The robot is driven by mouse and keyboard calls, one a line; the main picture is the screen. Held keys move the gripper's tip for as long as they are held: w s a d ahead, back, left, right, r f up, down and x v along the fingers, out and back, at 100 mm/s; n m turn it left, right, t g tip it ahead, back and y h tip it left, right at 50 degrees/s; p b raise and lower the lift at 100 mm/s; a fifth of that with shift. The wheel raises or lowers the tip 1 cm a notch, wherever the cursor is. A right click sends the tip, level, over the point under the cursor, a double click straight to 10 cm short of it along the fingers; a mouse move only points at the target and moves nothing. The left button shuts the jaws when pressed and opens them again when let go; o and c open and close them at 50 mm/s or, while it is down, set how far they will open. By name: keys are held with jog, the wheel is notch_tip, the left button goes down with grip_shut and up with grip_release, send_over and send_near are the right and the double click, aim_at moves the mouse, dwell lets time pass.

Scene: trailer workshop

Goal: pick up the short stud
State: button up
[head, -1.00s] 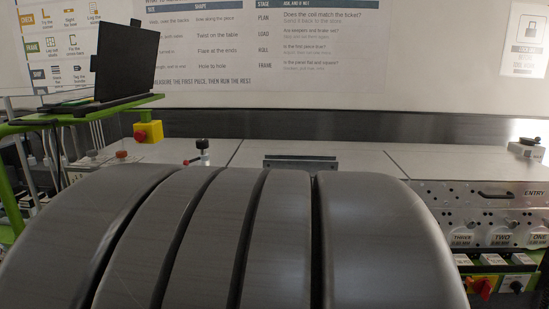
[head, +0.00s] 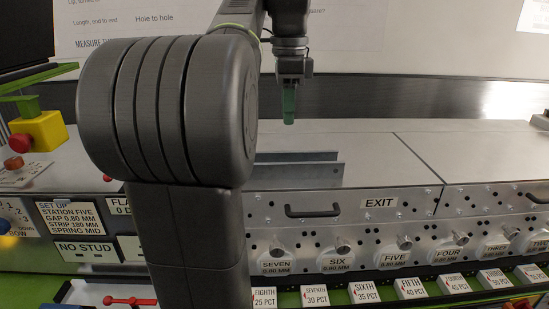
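A short grey metal channel piece, which looks like the short stud (head: 298,172), lies on the flat metal top of the machine. Its left end is hidden behind my arm. My gripper (head: 289,116) points down above and behind the front face of the machine, over the stud's area in the picture, with a clear gap between its green fingertips and the stud. The fingers are seen edge-on and overlap, so whether they are open or shut does not show. Nothing visible hangs from them.
The machine's front has an EXIT label, a black handle (head: 312,211) and a row of numbered knobs. A yellow box with a red button (head: 39,134) stands at the left. The machine top (head: 400,145) is clear right of the stud.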

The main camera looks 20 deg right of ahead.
send_over(288, 164)
notch_tip(288, 164, down, 8)
jog(key=shift+s+a+f, duration=0.1)
jog(key=shift+s+a, duration=0.05)
jog(key=shift+w+f, duration=0.2)
jog(key=shift+f, duration=2.45)
grip_shut()
